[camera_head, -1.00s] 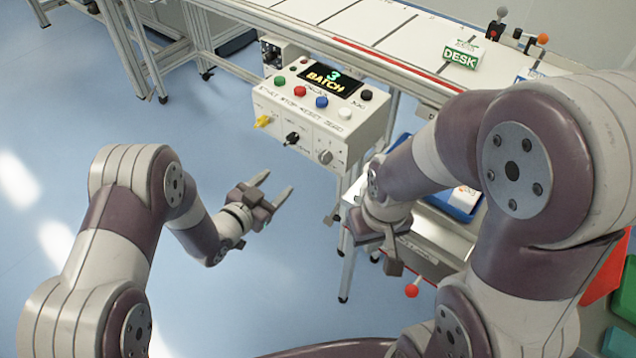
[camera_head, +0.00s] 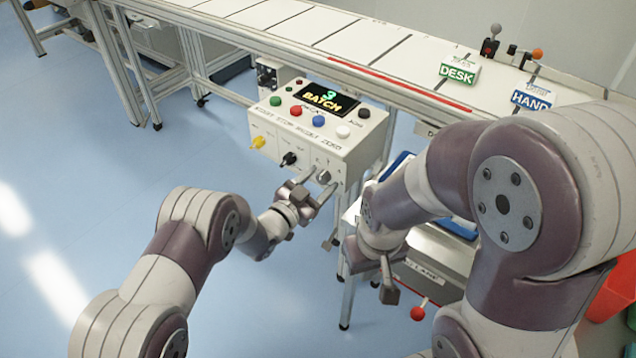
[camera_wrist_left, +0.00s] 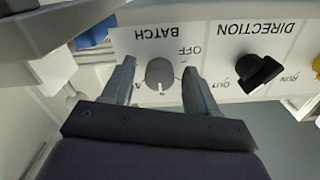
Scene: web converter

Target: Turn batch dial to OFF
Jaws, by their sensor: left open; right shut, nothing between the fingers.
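The batch dial is a round grey knob (camera_wrist_left: 160,73) on the front face of the control box (camera_head: 362,131), under the upside-down word BATCH in the left wrist view. OFF is printed close by it. In the head view the dial (camera_head: 323,177) is at the right of the box's lower row. My left gripper (camera_head: 320,185) is open, with one finger on each side of the dial; it also shows in the left wrist view (camera_wrist_left: 158,82). I cannot tell whether the fingers touch the knob. My right gripper (camera_head: 388,292) is shut and empty, low and to the right of the box.
A black direction knob (camera_wrist_left: 259,71) sits beside the dial, and a yellow knob (camera_head: 258,142) is further left. Several coloured buttons and a display reading 3 BATCH (camera_head: 326,99) are on top. The white conveyor table (camera_head: 330,40) runs behind. Blue floor lies free at left.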

